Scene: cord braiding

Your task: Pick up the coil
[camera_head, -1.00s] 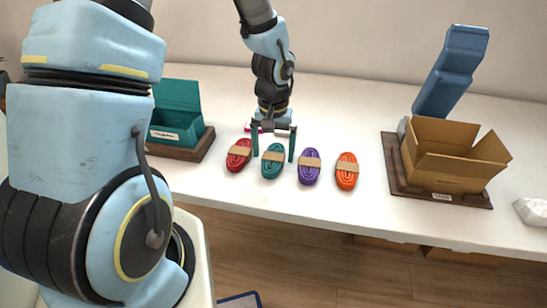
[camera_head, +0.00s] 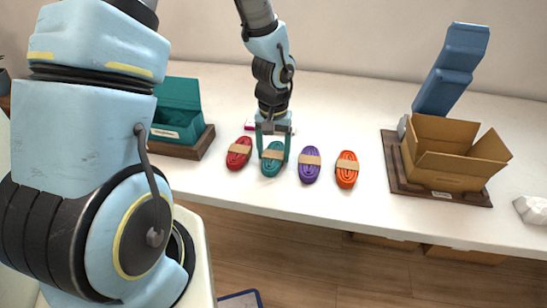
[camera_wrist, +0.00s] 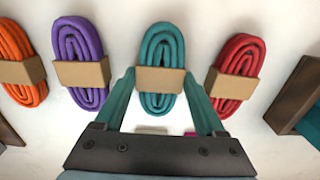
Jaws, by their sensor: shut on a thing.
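Several coils of cord lie in a row on the white table, each with a tan paper band: red (camera_head: 239,153), teal (camera_head: 271,166), purple (camera_head: 310,165) and orange (camera_head: 347,169). My gripper (camera_head: 272,152) points down over the teal coil, its fingers on either side of it. In the wrist view, the teal coil (camera_wrist: 161,92) lies between my teal fingertips (camera_wrist: 160,86), which press on the sides of its band. The coil appears to rest on the table still.
A teal open box (camera_head: 177,110) stands on a dark wooden base at the left. A cardboard box (camera_head: 446,168) with open flaps sits on another wooden base at the right. The red and purple coils lie close on either side of my gripper.

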